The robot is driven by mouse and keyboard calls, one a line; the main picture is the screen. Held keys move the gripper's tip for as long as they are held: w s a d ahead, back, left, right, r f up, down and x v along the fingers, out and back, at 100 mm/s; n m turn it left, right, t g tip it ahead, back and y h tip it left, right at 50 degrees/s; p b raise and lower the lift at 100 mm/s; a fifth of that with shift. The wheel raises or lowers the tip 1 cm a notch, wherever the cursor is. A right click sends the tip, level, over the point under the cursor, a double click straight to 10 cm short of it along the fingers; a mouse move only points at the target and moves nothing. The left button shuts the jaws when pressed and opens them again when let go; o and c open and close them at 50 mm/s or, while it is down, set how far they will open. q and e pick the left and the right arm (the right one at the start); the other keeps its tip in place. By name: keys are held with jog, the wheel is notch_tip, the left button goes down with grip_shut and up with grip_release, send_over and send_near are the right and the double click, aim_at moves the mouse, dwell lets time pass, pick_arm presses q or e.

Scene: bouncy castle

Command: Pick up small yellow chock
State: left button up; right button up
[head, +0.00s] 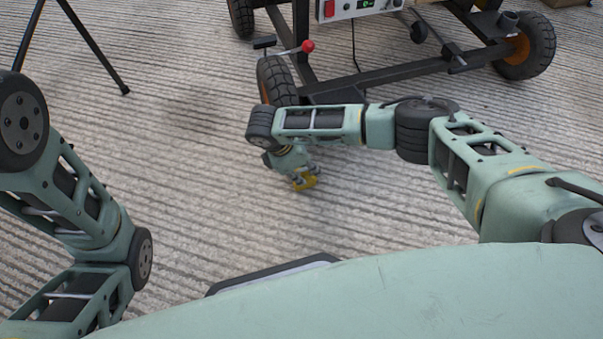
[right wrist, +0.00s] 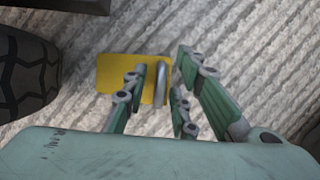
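The small yellow chock (head: 307,183) lies on the grooved concrete floor beneath my right gripper (head: 300,172), which partly hides it in the head view. In the right wrist view the chock (right wrist: 115,70) is a yellow block with a grey ring-like handle (right wrist: 161,84) at its right end. My right gripper (right wrist: 161,68) is open, with one finger over the chock's face and the other fingers to the right of the handle. The handle sits between them with visible gaps. My left arm shows at the left of the head view, but its gripper is out of view.
A cart with a dark metal frame (head: 385,79) and black tyres stands just beyond the chock. One tyre (right wrist: 25,75) is close left of the chock in the wrist view. A red-knobbed lever (head: 307,46) sticks out. A tripod leg (head: 95,48) stands upper left. The floor between is clear.

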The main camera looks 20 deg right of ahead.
grip_shut()
dwell(0.3)
jog(key=shift+r, duration=0.1)
